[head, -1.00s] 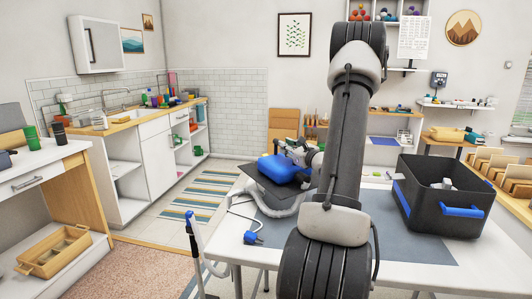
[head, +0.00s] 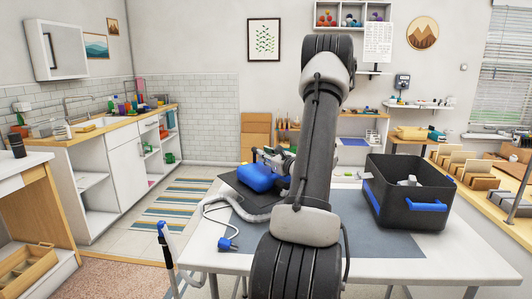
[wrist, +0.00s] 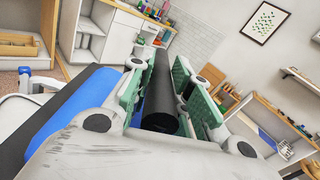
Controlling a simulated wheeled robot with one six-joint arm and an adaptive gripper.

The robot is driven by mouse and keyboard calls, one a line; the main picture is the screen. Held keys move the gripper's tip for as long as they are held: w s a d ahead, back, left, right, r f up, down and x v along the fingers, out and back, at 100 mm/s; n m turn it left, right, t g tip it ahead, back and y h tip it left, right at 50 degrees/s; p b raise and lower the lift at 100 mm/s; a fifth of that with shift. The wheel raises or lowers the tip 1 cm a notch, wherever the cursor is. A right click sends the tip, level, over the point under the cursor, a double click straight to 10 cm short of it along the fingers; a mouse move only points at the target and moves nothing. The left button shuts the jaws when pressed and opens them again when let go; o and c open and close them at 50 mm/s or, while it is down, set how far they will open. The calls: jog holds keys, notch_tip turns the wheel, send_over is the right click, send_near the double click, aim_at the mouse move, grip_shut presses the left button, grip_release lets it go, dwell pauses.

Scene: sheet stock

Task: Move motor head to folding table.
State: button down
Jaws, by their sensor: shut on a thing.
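The motor head (head: 254,178) appears to be the blue-capped body on a dark, tilted slab, with a pale hose and a blue plug trailing from it. In the wrist view, its blue side (wrist: 65,118) is at the left. My gripper (wrist: 172,112) is shut on a black bar, seemingly its handle, between green pads. In the head view, my arm partly covers the gripper. The white folding table (head: 440,262) has a grey mat on top. The motor head shows over its far left part; I cannot tell whether it touches the table.
A black bin (head: 410,212) with blue handles stands on the table's right side. The blue plug (head: 228,244) lies near the table's left edge. A hose wand (head: 165,242) stands at the left. A counter (head: 122,125) with a sink is farther back.

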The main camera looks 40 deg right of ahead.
aim_at(266, 169)
jog(key=shift+f, duration=2.95)
jog(key=shift+f, duration=1.4)
jog(key=c, duration=0.6)
grip_release()
jog(key=shift+s+f, duration=0.1)
jog(key=shift+s, duration=0.05)
jog(key=shift+s+a, duration=0.2)
jog(key=shift+s, duration=1.25)
jog(key=shift+s+a, duration=0.15)
jog(key=shift+s, duration=1.3)
jog(key=shift+s+a, duration=0.2)
jog(key=shift+s, duration=1.25)
